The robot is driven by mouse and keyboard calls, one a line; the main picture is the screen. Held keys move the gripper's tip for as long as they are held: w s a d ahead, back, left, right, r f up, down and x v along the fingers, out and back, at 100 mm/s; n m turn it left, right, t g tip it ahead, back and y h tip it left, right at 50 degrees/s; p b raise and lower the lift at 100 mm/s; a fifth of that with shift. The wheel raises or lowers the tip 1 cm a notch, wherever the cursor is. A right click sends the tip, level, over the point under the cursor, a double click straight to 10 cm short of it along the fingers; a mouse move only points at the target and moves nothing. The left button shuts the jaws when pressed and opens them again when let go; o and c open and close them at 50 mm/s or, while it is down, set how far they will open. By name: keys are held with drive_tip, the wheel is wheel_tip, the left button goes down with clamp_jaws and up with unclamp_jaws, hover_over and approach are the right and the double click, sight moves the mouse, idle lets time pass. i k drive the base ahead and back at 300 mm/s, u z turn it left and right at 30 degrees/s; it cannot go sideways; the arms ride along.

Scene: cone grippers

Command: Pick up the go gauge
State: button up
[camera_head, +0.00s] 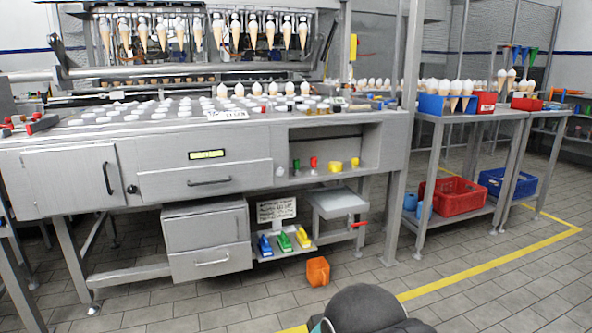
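I cannot tell for sure which thing is the go gauge. A small green piece (297,165) and a small red piece (313,163) stand upright side by side in the open cubby (372,150) of the grey machine bench, and either could be a gauge. Yellow pieces (335,166) lie to their right. A dark rounded part of my own arm shows at the bottom centre of the view. My gripper's fingers are not visible, and nothing held is seen.
The bench top (75,128) carries many white-topped cones and small caps. An orange bin (317,271) stands on the floor before the bench. Blue, green and yellow scoops sit on a low shelf. A red crate (458,196) is on the right rack.

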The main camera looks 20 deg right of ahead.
sight(296, 162)
drive_tip(key=z, duration=0.7)
drive_tip(key=i, duration=0.6)
drive_tip(key=z, duration=0.8)
drive_tip(key=i, duration=0.75)
drive_tip(key=u, duration=0.7)
drive_tip(key=i, duration=0.65)
drive_tip(key=u, duration=0.8)
